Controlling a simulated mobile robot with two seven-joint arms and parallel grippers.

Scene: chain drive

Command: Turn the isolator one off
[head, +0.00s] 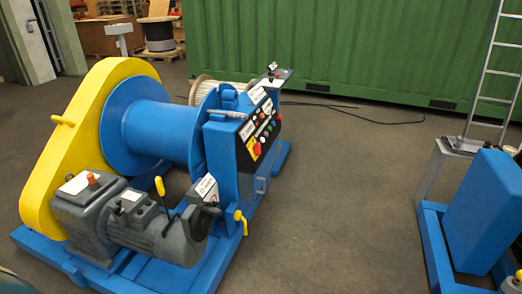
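A blue winch frame (225,150) stands left of centre, with a dark sloped control panel (247,163) on its right side. The panel carries several small coloured buttons and white labels. A red knob on a yellow plate (256,149) sits at its lower left, and a smaller red control (279,117) at its right edge. I cannot tell which of these, if any, is isolator one; the labels are too small to read. Neither of my grippers shows.
A yellow chain guard (75,135), blue drum (150,130) and grey motor (160,235) fill the left. A yellow-handled lever (241,219) sticks out low. Another blue machine (485,210) and a ladder (497,75) stand right. Floor (345,200) between is clear; a green container (350,50) closes the back.

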